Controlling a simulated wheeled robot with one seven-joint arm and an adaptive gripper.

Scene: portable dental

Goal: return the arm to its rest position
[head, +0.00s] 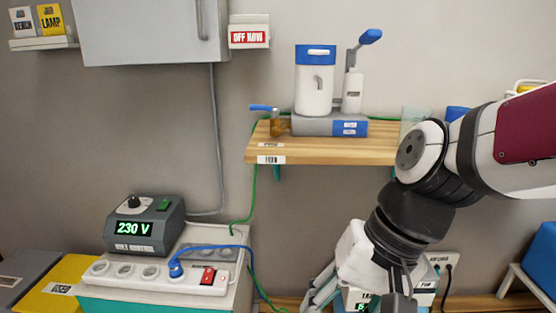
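My arm (420,190) comes in from the right edge of the head view and bends down at its elbow. Its lower links reach toward the bottom of the picture, right of the middle. Dark parts that look like the gripper's upper end show at the bottom edge, but the fingertips are cut off or hidden. I cannot tell whether it is open, shut or holding anything. Part of a white device with a small green display (361,306) shows behind the arm's lower end.
A wooden shelf (320,150) with a blue-topped white canister (314,85) is behind the arm. A power strip (150,275) with a blue plug and a 230 V box (145,226) stand at lower left. A wall socket (442,263) and a blue box (541,255) are at right.

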